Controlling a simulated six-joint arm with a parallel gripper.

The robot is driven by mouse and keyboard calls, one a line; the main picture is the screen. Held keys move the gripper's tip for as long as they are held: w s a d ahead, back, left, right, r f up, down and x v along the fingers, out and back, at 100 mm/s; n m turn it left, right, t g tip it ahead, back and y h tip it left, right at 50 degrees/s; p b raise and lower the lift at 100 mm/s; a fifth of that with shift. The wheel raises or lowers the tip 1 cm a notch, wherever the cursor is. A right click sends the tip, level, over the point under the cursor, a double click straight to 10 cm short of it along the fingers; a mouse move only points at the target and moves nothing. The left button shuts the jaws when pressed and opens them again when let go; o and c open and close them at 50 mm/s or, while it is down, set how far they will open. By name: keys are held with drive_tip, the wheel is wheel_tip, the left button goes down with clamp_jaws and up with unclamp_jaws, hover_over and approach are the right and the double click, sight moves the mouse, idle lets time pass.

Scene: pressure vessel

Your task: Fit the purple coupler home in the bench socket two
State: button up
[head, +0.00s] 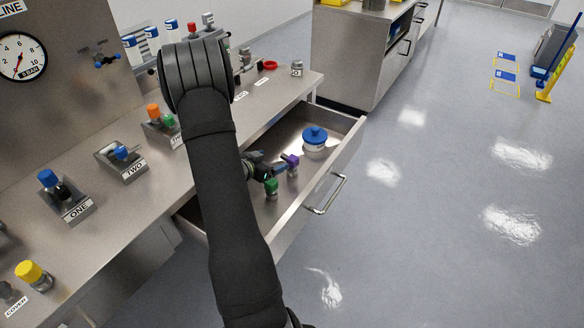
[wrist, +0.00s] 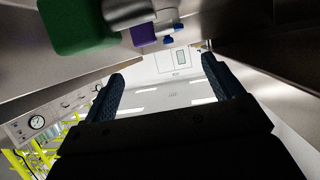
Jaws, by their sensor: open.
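The purple coupler (head: 292,160) stands in the open drawer, beside my gripper (head: 279,170). In the wrist view the purple coupler (wrist: 144,36) is at the top, partly hidden behind a large green part. My gripper (wrist: 163,90) is open in the wrist view, with nothing between its two dark fingers. Bench socket two (head: 124,168) is on the bench top to the left, with a TWO label and a small blue part on it. My arm crosses the middle of the head view and hides part of the bench and drawer.
The drawer front has a handle (head: 327,195). Socket one (head: 72,206) holds a blue-topped piece. Open floor lies to the right.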

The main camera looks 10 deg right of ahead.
sight(287, 158)
drive_tip(key=x, duration=0.9)
drive_tip(key=shift+s+d+f, duration=0.15)
drive_tip(key=shift+s, duration=0.15)
drive_tip(key=c, duration=1.8)
drive_tip(key=shift+c, duration=0.2)
drive_tip(key=shift+s+r, duration=0.3)
drive_tip(key=shift+r, duration=0.05)
drive_tip(key=s+a+r, duration=0.1)
drive_tip(key=s+r, duration=0.2)
drive_tip(key=s, duration=0.3)
drive_tip(key=s+a+r, duration=0.2)
drive_tip(key=s+r, duration=0.2)
drive_tip(key=s, duration=0.2)
drive_tip(key=shift+s+a+r, duration=0.25)
drive_tip(key=shift+s, duration=0.15)
